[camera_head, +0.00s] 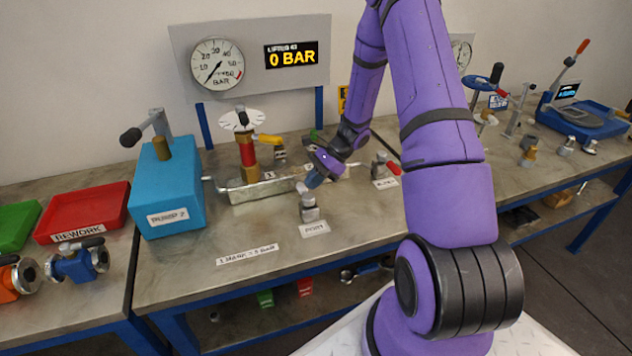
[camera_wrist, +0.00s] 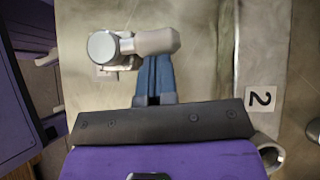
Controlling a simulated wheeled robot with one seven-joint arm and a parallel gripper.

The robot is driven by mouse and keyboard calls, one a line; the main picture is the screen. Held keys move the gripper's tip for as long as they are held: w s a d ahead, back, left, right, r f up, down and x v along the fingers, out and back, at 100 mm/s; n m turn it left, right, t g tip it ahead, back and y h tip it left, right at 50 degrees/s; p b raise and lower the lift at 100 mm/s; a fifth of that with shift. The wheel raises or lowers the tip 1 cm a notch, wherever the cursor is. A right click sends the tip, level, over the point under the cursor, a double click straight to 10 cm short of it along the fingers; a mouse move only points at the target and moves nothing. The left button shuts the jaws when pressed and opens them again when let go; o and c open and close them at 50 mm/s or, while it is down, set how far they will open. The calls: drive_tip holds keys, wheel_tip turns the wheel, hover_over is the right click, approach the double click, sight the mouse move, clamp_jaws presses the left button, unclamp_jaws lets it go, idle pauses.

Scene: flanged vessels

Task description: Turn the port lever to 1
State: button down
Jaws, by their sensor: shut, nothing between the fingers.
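The port lever's small metal body (camera_head: 309,208) stands on the bench behind a white label (camera_head: 313,229) that seems to read PORT. In the wrist view its round cap (camera_wrist: 103,46) is at upper left, with a pale handle (camera_wrist: 157,41) pointing right. My gripper (camera_head: 311,181) is shut and empty, just above the bench. In the wrist view its blue fingertips (camera_wrist: 153,62) are at the handle's near side, touching it or very close. A 1 label (camera_head: 269,175) shows on the metal block behind; a 2 label (camera_wrist: 261,98) shows in the wrist view.
A blue pump box (camera_head: 170,190) stands to the left, near a red REWORK tray (camera_head: 84,208). Behind are a metal block (camera_head: 250,190) with a red and brass valve and a 0 BAR display (camera_head: 293,57). A red-handled valve (camera_head: 380,166) is to the right.

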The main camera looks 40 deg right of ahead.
sight(298, 184)
drive_tip(key=n+g, duration=0.1)
drive_tip(key=w+a+n+g, duration=0.1)
drive_tip(key=shift+a+n, duration=0.2)
drive_tip(key=shift+n, duration=0.2)
drive_tip(key=a+n+g, duration=0.1)
drive_tip(key=n, duration=0.1)
drive_tip(key=a+n+g, duration=0.1)
drive_tip(key=g, duration=0.1)
drive_tip(key=shift+w+n+h, duration=0.3)
drive_tip(key=shift+w+n, duration=0.1)
drive_tip(key=shift+a+n+g+h, duration=0.2)
drive_tip(key=shift+n+g+h, duration=0.1)
drive_tip(key=shift+n+g, duration=0.35)
drive_tip(key=shift+a+n+g+h, duration=0.15)
drive_tip(key=shift+n+g+h, duration=0.25)
drive_tip(key=shift+n, duration=0.45)
